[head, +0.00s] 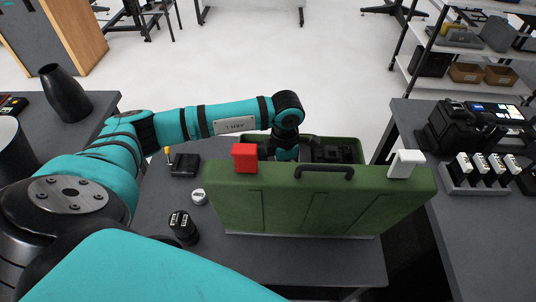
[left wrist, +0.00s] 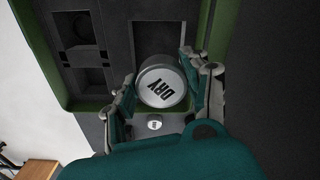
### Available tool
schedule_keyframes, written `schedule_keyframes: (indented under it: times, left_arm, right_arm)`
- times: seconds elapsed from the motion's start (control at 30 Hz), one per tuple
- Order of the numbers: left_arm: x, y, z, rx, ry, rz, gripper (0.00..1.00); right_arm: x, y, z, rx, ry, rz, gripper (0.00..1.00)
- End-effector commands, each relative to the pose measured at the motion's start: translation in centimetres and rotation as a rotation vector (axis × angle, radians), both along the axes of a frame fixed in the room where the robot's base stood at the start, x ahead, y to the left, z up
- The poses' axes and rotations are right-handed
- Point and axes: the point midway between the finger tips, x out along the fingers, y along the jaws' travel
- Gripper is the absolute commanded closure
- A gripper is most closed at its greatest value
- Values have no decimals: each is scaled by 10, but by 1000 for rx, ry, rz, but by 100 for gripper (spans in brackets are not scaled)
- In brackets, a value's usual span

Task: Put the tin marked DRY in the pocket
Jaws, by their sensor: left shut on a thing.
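The tin marked DRY (left wrist: 162,88) has a round pale lid with black letters, and it shows in the left wrist view. My left gripper (head: 285,153) is shut on it, with a finger on each side. In the head view the gripper reaches down behind the raised lid of the green case (head: 315,205), which hides the tin and fingertips. In the left wrist view the tin is over the dark foam insert (left wrist: 117,35), partly covering a rectangular pocket (left wrist: 155,37). I cannot tell how deep the tin is. My right gripper is not in view.
A red block (head: 244,158) and a white block (head: 405,163) are at the case lid's top edge. A small white-topped tin (head: 198,197), a black canister (head: 183,227) and a black control box (head: 184,165) stand left of the case. A side table (head: 475,220) is right.

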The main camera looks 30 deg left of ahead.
Motion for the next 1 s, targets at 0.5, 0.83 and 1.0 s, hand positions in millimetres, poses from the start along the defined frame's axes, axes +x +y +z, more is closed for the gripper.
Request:
schedule_keyframes:
  times: [0.5,0.83,1.0]
  left_arm:
    - [-18,37,-80,3,3,803,84]
    - [-17,37,-128,2,0,802,84]
    - [-17,37,-152,3,1,802,84]
  right_arm:
    - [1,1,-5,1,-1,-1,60]
    - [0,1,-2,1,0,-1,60]
    - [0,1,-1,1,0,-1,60]
